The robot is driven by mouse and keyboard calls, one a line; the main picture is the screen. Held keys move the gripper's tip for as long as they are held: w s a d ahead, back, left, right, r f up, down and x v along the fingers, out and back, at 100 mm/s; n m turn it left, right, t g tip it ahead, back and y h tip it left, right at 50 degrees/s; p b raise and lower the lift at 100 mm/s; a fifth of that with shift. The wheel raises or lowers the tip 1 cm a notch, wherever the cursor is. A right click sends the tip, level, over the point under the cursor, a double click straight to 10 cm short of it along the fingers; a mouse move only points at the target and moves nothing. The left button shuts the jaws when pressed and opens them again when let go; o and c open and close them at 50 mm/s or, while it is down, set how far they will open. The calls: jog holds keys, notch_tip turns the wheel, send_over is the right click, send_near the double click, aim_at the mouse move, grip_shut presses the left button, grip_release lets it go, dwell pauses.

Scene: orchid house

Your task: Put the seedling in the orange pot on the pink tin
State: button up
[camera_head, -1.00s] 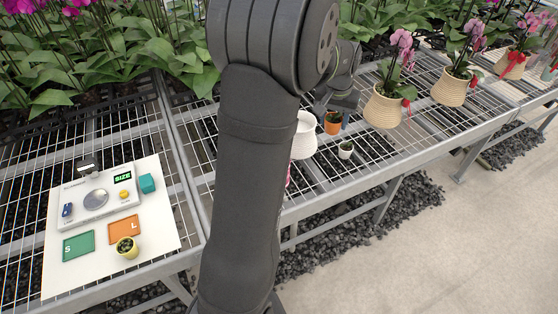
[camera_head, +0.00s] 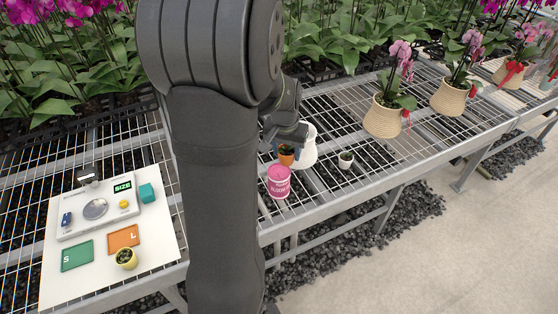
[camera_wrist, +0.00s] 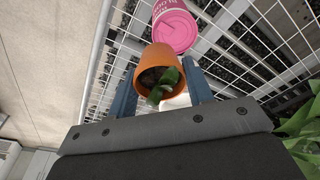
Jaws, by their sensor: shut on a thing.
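The orange pot (camera_head: 286,157) with a dark green seedling is held in my gripper (camera_head: 288,142), just behind the pink tin (camera_head: 279,183) in the head view. In the wrist view my gripper (camera_wrist: 160,84) has its two blue fingers on either side of the orange pot (camera_wrist: 153,57), with the seedling's leaves (camera_wrist: 163,88) showing in its mouth. The pink tin (camera_wrist: 175,27) stands on the wire bench beyond the pot in that view. The pot appears raised off the mesh; its exact height over the tin is unclear.
A larger white pot (camera_head: 308,150) stands right behind the orange pot. Woven orchid pots (camera_head: 383,118) stand farther right.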

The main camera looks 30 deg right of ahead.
jog(key=shift+w+a+f, duration=0.3)
jog(key=shift+w+f, duration=0.15)
jog(key=shift+w, duration=0.2)
jog(key=shift+w+a+f, duration=0.3)
jog(key=shift+w+f, duration=0.1)
jog(key=shift+w, duration=0.2)
jog(key=shift+f, duration=1.95)
jog(key=shift+f, duration=0.1)
jog(key=o, duration=1)
jog(key=r, duration=0.4)
jog(key=s+a+r, duration=0.1)
jog(key=r, duration=0.7)
jog(key=shift+s+a, duration=0.15)
jog(key=shift+f, duration=0.1)
